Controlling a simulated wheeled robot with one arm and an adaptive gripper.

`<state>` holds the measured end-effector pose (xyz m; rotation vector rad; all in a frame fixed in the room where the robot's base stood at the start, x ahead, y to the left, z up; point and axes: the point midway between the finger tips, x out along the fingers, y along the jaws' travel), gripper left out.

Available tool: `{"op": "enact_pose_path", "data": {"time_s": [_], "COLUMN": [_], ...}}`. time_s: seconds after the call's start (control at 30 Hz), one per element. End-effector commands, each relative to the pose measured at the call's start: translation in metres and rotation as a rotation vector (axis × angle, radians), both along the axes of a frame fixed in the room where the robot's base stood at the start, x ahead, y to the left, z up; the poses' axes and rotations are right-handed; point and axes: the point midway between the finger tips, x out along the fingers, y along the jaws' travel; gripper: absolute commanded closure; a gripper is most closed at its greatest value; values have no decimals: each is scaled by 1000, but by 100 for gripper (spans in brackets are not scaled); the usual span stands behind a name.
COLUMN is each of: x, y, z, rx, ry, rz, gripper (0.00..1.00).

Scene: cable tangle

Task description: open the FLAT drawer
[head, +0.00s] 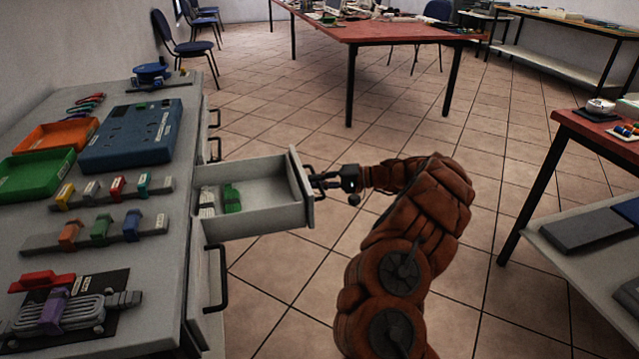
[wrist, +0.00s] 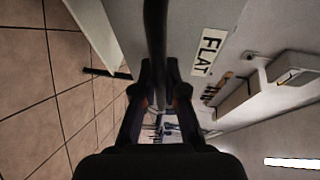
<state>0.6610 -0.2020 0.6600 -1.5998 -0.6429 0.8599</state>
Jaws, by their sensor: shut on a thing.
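The FLAT drawer (head: 250,222) is pulled well out of the grey cabinet in the head view. A green item (head: 232,198) and a pale bundle (head: 207,203) lie inside it near the cabinet side. My gripper (head: 322,182) is at the drawer's front, shut on its handle. In the wrist view the dark handle bar (wrist: 155,40) runs between the fingers of my gripper (wrist: 158,78). The FLAT label (wrist: 209,51) shows on the drawer front to the right of the bar.
Other handles, such as the near black one (head: 217,280), stick out from the cabinet (head: 180,210). Trays and cable holders cover its top. A red table (head: 400,31) stands at the back, and another (head: 600,130) at the right. Tiled floor between is clear.

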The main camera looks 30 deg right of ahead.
Motion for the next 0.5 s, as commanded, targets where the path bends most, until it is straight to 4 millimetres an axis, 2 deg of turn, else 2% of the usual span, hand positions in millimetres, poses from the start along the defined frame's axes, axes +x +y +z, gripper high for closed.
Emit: {"op": "enact_pose_path", "data": {"time_s": [0.33, 0.37, 0.5], "x": [0, 0, 0], "y": [0, 0, -1], "z": [0, 0, 0], "rx": [0, 0, 0], "ry": [0, 0, 0], "rz": [0, 0, -1], "gripper": [100, 86, 72]}}
